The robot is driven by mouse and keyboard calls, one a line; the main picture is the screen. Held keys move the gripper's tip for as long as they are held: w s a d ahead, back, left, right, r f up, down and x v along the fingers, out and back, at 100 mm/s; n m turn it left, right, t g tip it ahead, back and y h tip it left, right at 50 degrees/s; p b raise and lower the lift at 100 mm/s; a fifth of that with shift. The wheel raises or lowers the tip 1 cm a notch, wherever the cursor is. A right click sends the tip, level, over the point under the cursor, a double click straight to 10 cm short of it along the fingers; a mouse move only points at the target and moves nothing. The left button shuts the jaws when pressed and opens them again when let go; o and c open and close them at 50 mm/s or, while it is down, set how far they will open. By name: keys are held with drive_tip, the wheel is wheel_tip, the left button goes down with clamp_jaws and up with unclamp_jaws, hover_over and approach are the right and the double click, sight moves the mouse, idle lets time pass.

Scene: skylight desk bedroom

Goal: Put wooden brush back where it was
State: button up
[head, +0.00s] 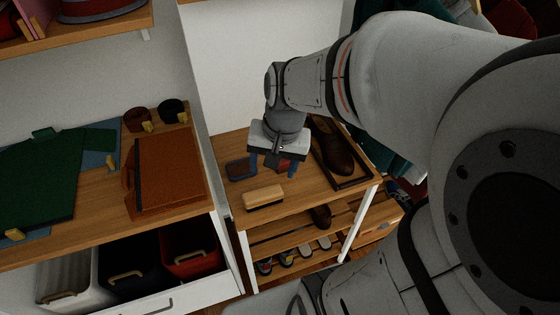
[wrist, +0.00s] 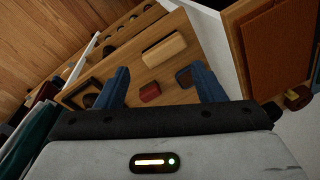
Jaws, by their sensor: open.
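The wooden brush (head: 263,197), a pale block with rounded ends, lies near the front edge of the wooden shelf top (head: 228,200). In the wrist view the brush (wrist: 164,48) lies beyond my fingertips, clear of both. My gripper (head: 273,172) is open and points down over the shelf top, behind the brush in the head view. In the wrist view my gripper (wrist: 160,80) has its two blue fingers apart. A small red block (wrist: 150,92) shows between them, and I cannot tell that either finger touches it.
A dark brown shoe (head: 334,150) sits in a tray right of my gripper. A dark block (head: 240,169) lies to the left. Slatted shelves with shoes are below. The left desk holds an orange-brown folder (head: 170,171) and green cloth (head: 45,185).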

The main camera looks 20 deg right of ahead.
drive_tip(key=s+r+n, duration=0.1)
drive_tip(key=s+r+n+t+h, duration=0.1)
drive_tip(key=s+n, duration=0.1)
drive_tip(key=s+r+n, duration=0.1)
drive_tip(key=s+n, duration=0.1)
drive_tip(key=shift+d+r, duration=0.1)
drive_tip(key=shift+d, duration=0.2)
drive_tip(key=shift+w, duration=0.1)
drive_tip(key=shift+c, duration=0.5)
